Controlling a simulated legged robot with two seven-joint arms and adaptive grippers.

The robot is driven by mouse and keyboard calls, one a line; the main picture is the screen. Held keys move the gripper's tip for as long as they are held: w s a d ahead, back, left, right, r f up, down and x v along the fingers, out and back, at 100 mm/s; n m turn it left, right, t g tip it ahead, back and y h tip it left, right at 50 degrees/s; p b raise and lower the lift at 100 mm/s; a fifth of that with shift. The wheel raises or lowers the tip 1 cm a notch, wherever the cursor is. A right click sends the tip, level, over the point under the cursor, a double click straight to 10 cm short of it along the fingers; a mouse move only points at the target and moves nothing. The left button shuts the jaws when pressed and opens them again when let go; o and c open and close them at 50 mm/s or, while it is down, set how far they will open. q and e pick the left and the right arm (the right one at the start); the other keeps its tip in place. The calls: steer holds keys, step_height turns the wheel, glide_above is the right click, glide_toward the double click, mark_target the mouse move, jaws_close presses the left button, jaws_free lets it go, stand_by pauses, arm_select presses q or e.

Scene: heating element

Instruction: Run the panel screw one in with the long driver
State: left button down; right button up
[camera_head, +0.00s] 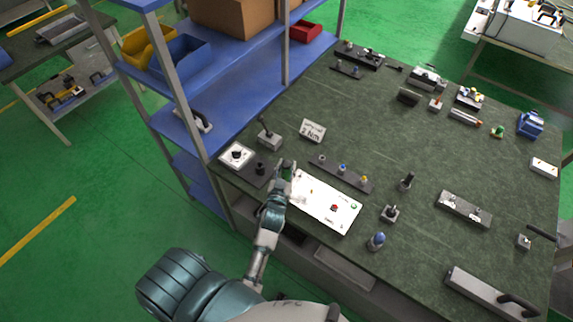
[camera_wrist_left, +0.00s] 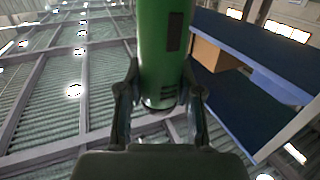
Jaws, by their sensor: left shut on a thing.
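My left gripper (camera_head: 285,178) is at the left end of the white panel (camera_head: 318,212) on the bench. It is shut on a green cylindrical handle (camera_head: 287,172), which looks like the long driver. In the left wrist view the green handle (camera_wrist_left: 163,45) stands between the two fingers of my left gripper (camera_wrist_left: 160,98). The driver's tip is hidden in both views. My right gripper is not in view.
A dark strip with coloured pieces (camera_head: 342,172) lies just behind the panel. A white square plate (camera_head: 236,155) and a small sign (camera_head: 313,130) are to the left and back. A blue shelf (camera_head: 225,65) rises at the left. Bench space (camera_head: 425,150) right of the strip is partly clear.

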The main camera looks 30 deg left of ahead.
mark_target(285, 176)
arm_select(q)
steer(key=shift+f, duration=0.7)
steer(key=shift+p, duration=0.55)
steer(key=shift+f+b, duration=0.3)
steer(key=shift+f, duration=0.5)
stand_by(1.5)
steer(key=shift+r+p, duration=0.35)
steer(key=shift+r, duration=2.25)
